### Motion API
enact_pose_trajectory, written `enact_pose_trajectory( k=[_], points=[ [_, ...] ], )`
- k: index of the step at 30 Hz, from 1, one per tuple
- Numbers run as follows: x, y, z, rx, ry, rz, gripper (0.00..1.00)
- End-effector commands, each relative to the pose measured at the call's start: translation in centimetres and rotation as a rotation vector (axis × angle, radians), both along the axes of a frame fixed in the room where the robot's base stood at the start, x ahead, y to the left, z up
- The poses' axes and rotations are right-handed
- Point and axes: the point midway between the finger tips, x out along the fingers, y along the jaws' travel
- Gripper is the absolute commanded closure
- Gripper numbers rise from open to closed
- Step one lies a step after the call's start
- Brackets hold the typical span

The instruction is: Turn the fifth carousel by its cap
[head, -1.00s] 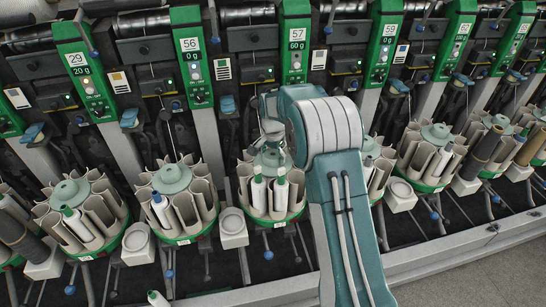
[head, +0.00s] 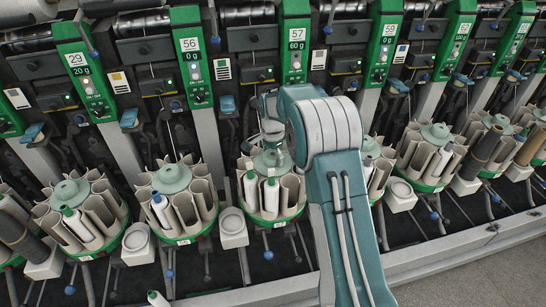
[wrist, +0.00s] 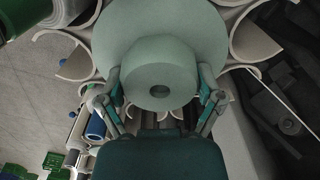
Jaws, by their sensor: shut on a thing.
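The carousel (head: 278,215) under station 57 has a green base ring, beige pockets and a pale green cap on top. White bobbins (head: 271,197) stand in its front pockets. The cap (wrist: 160,35) fills the upper middle of the wrist view, a wide disc with a round raised hub (wrist: 160,85). My gripper (wrist: 158,92) is shut on the hub, one finger on each side. In the head view, my gripper (head: 272,140) is over the cap and my arm hides the carousel's right side.
Similar carousels stand on both sides, one on the left (head: 178,212) and one on the right (head: 425,160). White blocks (head: 233,228) sit between them. Station panels (head: 295,45) rise behind. Grey floor lies at lower right (head: 480,270).

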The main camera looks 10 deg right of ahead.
Motion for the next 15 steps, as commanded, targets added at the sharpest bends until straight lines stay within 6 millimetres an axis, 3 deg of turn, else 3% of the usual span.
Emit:
enact_pose_trajectory(
  k=[1,2,3,15],
  points=[
    [-0.13,0.23,-0.36,0.003,0.006,0.002,0.76],
    [-0.13,0.23,-0.36,0.003,0.006,0.002,0.10],
    [-0.12,0.23,-0.34,0.003,0.006,0.002,0.00],
    [-0.08,0.06,0.02,0.001,0.000,0.001,0.00]
  ],
)
